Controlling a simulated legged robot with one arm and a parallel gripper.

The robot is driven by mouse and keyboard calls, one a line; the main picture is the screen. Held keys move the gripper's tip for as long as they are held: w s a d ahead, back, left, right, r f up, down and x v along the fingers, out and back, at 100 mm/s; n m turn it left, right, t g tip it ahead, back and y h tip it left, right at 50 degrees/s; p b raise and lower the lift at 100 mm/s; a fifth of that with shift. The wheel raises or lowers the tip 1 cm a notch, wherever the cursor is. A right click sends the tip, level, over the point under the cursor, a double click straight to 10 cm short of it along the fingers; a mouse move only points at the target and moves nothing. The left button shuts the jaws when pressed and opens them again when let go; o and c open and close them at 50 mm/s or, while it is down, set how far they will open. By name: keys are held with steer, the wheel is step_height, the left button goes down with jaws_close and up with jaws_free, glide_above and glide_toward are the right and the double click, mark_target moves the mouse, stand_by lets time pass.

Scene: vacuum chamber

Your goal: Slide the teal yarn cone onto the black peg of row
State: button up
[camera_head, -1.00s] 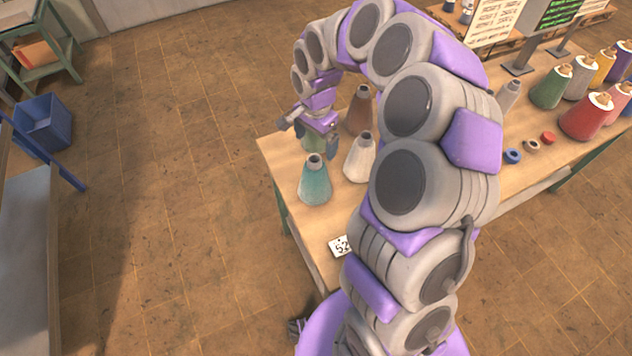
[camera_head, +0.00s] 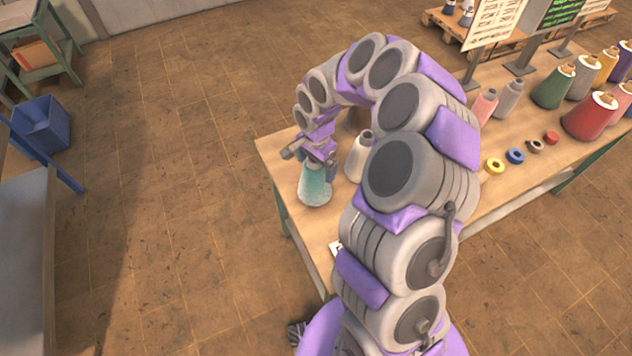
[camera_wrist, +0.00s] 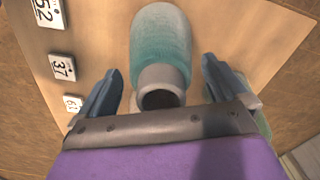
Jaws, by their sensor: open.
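The teal yarn cone (camera_head: 314,188) stands upright at the left end of the wooden table. It also shows in the wrist view (camera_wrist: 163,45), with its grey tip (camera_wrist: 162,85) between the fingers. My gripper (camera_head: 319,157) is at the top of this cone in the head view. In the wrist view my gripper (camera_wrist: 160,90) is open, with one finger on each side of the tip and a gap on both sides. The black peg of the row cannot be made out in these frames.
A pale cone (camera_head: 359,156) stands close to the right of the teal cone. Number cards, one a 37 card (camera_wrist: 62,67), lie on the tabletop.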

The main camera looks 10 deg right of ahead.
steer(key=shift+a, duration=0.3)
steer(key=shift+c, duration=0.3)
steer(key=shift+a, duration=0.1)
steer(key=c, duration=0.3)
steer(key=shift+d+r, duration=0.1)
steer(key=shift+d, duration=0.1)
steer(key=c, duration=1.4)
